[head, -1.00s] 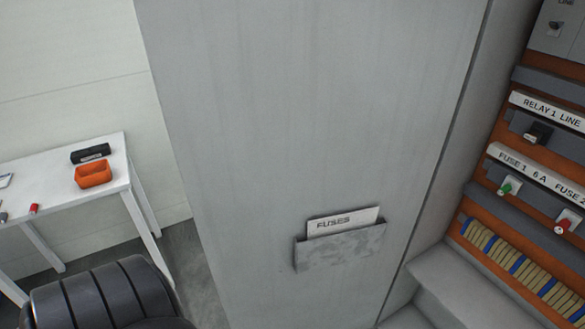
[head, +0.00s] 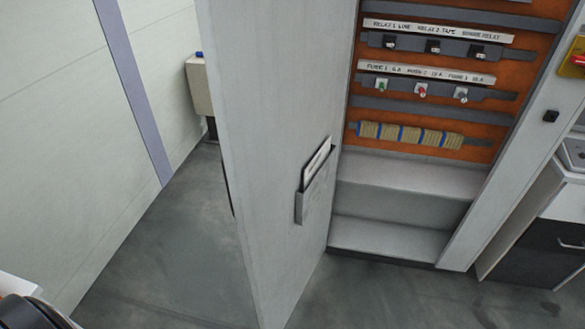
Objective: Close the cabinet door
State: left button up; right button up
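The grey cabinet door (head: 270,130) stands wide open in the head view, swung out toward me on the left side of the cabinet. A pocket (head: 314,196) with a card in it is fixed to its inner face. The open cabinet (head: 385,238) shows an orange back panel (head: 440,72) with labelled relays, fuses and a row of terminals. A dark rounded arm part of mine shows at the bottom left corner. Neither of my grippers is in view, and nothing is seen touching the door.
Grey floor (head: 165,255) is clear left of the door. A beige box (head: 199,88) is by the wall behind it. A white and dark cabinet unit (head: 535,235) stands at the right. A red and yellow switch (head: 577,60) is on the right frame.

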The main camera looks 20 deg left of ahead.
aim_at(277, 71)
jog(key=i+j+z, duration=0.1)
jog(key=j+z, duration=0.2)
jog(key=j, duration=0.7)
jog(key=j+z, duration=0.3)
jog(key=j, duration=0.75)
